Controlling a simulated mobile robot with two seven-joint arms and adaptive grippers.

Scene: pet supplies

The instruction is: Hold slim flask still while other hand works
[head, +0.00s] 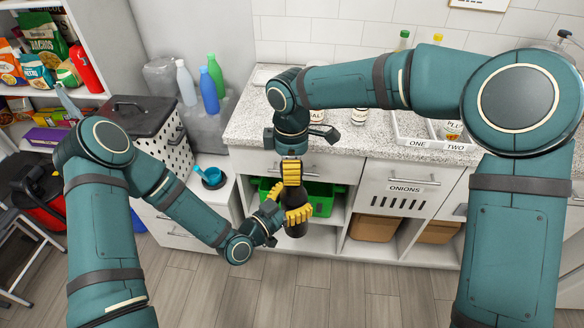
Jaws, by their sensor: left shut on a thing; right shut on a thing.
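The slim flask (294,197) is dark and upright, held in the air in front of the counter's open shelf. My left gripper (298,214), the lower one, is shut on the flask's lower part from the left. My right gripper (291,172), the upper one, points down and is shut on the flask's top. Its yellow fingers hide the top, so I cannot tell whether there is a cap.
A granite counter (247,127) stands behind, with a divided tray (408,143) labelled ONE and TWO. A green crate (321,199) sits in the shelf behind the flask. An ONIONS drawer (398,199) is to the right. The floor in front is clear.

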